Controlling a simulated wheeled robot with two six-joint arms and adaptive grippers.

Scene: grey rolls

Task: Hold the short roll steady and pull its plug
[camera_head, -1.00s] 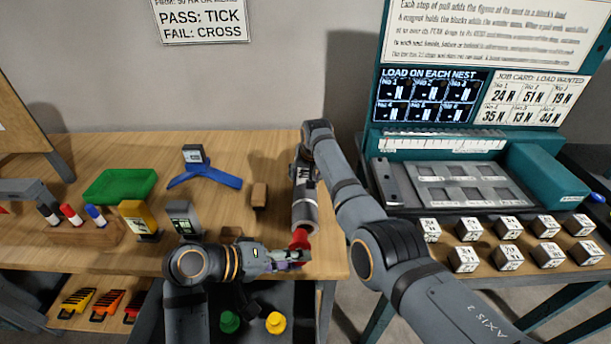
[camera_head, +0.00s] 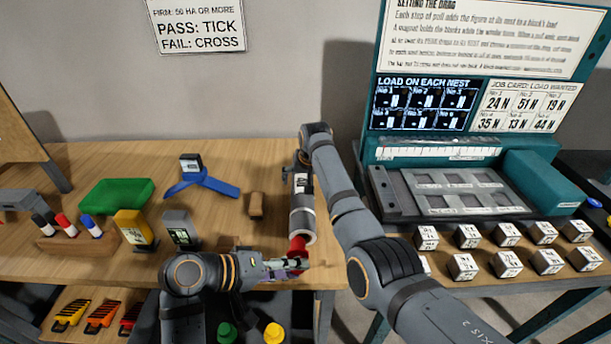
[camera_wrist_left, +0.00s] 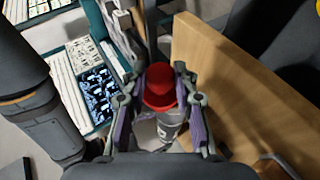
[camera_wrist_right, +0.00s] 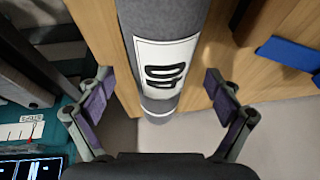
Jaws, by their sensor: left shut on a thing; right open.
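The grey roll (camera_head: 302,222) lies near the right edge of the wooden table, its near end towards me. It shows large in the right wrist view (camera_wrist_right: 185,18), with a white label around it. A red plug (camera_head: 298,244) sits at its near end. My left gripper (camera_head: 296,264) is shut on the plug; in the left wrist view its fingers flank the red plug (camera_wrist_left: 160,82). My right gripper (camera_head: 302,168) is open over the far part of the roll. In the right wrist view its fingers (camera_wrist_right: 158,98) stand either side of the roll, apart from it.
A brown block (camera_head: 256,204), a blue stand (camera_head: 203,184), a green tray (camera_head: 117,196) and a marker holder (camera_head: 78,241) are left of the roll. Several white blocks (camera_head: 508,234) stand before the teal load station (camera_head: 555,175) at right. Yellow and green plugs (camera_head: 273,333) show below.

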